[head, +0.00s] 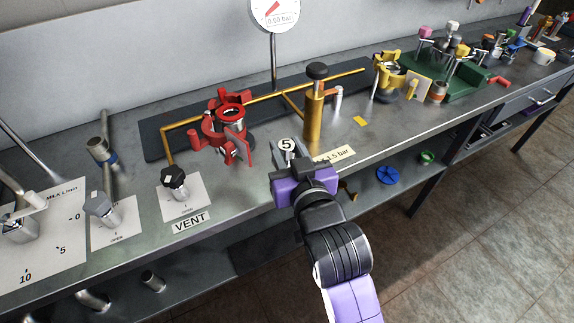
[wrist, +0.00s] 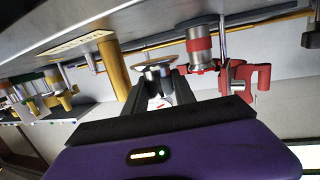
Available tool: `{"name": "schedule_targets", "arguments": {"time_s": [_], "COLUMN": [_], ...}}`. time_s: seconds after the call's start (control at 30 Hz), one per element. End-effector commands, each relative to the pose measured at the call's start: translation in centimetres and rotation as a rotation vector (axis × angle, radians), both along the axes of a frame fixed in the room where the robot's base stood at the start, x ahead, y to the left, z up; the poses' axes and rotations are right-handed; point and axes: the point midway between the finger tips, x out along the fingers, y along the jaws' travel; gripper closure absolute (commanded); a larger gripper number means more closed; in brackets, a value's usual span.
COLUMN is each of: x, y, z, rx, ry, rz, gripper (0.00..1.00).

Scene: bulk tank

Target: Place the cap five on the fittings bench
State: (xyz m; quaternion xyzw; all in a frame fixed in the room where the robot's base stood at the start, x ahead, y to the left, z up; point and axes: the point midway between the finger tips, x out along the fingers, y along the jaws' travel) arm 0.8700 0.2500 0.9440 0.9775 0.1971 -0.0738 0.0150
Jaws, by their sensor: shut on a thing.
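Cap five, showing a round white "5" label (head: 287,145), is between the fingers of my gripper (head: 290,155). In the wrist view, a pale disc-shaped part (wrist: 158,70) shows at the tips of the dark fingers (wrist: 160,88), and the fingers hide much of the cap. The gripper is shut on it, over the front part of a long grey metal bench (head: 255,180). I cannot tell whether the cap touches the bench. Which stretch is the fittings bench is not labelled in view.
A red clamp (head: 227,128) stands left of the cap and a brass pump (head: 314,112) stands close behind. Valve knobs (head: 174,182) are at the left. A yellow clamp (head: 388,75) and a green tray (head: 470,85) with fittings are at the right. Drawers (head: 530,100) lie beyond.

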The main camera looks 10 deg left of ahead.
Motion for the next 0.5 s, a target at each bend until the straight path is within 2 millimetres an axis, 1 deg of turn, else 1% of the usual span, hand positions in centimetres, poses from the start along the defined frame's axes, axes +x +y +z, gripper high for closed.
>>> {"name": "schedule_targets", "arguments": {"time_s": [0.17,0.33,0.4,0.5], "x": [0.0,0.0,0.0,0.0], "y": [0.0,0.0,0.0,0.0], "z": [-1.4,-3.9,-4.5,-4.7], "rx": [0.0,0.0,0.0,0.002], "ry": [0.0,0.001,-0.001,-0.002], "rz": [0.0,0.0,0.0,0.0], "gripper": [1.0,1.0,1.0,1.0]}}
